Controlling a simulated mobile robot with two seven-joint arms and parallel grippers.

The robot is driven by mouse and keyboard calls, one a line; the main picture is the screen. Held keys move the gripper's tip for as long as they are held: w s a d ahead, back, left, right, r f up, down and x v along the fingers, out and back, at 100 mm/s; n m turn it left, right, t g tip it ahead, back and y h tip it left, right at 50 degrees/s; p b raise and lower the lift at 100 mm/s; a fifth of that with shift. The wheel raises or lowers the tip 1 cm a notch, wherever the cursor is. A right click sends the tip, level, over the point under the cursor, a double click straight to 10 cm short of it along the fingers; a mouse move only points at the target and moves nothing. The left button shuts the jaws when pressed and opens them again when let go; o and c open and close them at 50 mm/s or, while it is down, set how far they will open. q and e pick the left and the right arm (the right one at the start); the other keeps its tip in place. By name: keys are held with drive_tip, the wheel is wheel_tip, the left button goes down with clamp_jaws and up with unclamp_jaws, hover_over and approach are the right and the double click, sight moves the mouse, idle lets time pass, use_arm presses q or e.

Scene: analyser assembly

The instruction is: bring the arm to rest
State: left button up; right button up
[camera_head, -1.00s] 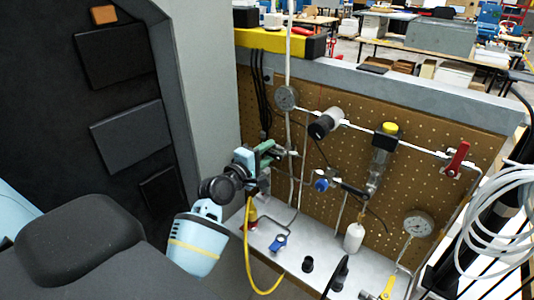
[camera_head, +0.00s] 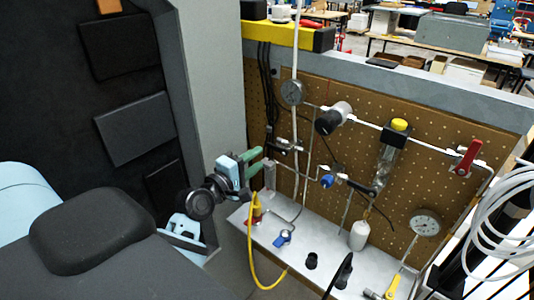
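My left gripper (camera_head: 261,161) has two green fingers and a pale blue body. It is in front of the left part of the brown perforated panel (camera_head: 350,200). The two fingers stand apart with a gap between them, and I see nothing held. A small metal fitting (camera_head: 284,146) on the panel's pipework lies just right of the fingertips in the picture. My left arm comes in from the left below the dark cabinet. My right gripper is not in view.
The panel carries gauges (camera_head: 426,222), a red-handled valve (camera_head: 467,160) and a clear filter bowl (camera_head: 386,167). A yellow hose (camera_head: 252,262) hangs below my gripper. A grey ledge (camera_head: 324,271) runs along the panel's foot. Coiled white tubing (camera_head: 488,222) is at the right.

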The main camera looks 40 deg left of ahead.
use_arm(q)
drive_tip(key=s+d+f+m+g+h, duration=0.1)
drive_tip(key=s+d+f+m+g, duration=0.45)
drive_tip(key=s+f, duration=0.3)
drive_tip(key=s+d+f+m+g, duration=0.4)
drive_tip(key=s+d+f+m, duration=0.25)
drive_tip(key=f, duration=0.25)
drive_tip(key=s+d+f+m+g+y, duration=0.1)
drive_tip(key=s+f+m+g, duration=0.2)
drive_tip(key=s, duration=0.7)
drive_tip(key=s+d+f+m+g+y, duration=0.15)
drive_tip(key=s+m+g, duration=0.25)
drive_tip(key=s, duration=0.5)
drive_tip(key=w+d+f+t+h, duration=0.2)
drive_tip(key=w+f+t, duration=0.4)
drive_tip(key=f+t, duration=0.2)
drive_tip(key=shift+f, duration=0.95)
